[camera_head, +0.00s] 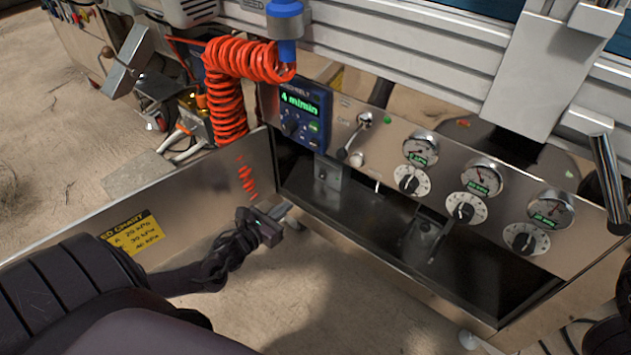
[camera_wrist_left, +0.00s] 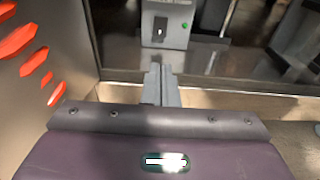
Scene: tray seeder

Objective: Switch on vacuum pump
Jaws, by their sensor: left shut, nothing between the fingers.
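My left gripper (camera_head: 286,209) is in front of the machine's lower left corner, low and below the control panel. Its fingers are shut together and empty; they also show in the left wrist view (camera_wrist_left: 161,84), pointing towards a small grey switch box (camera_wrist_left: 166,24). That box has a dark slot with a pale toggle and a small green spot. The same box seems to be the grey one under the blue display in the head view (camera_head: 329,182). The fingertips look apart from it. No pump label is readable. My right gripper cannot be made out.
A blue display unit (camera_head: 302,115) reads 4 m/min. To its right are a lever switch (camera_head: 354,137), several gauges and dials on the steel panel (camera_head: 385,137). A steel side plate (camera_head: 195,195) stands left of my gripper. An orange coiled hose (camera_head: 226,100) hangs above.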

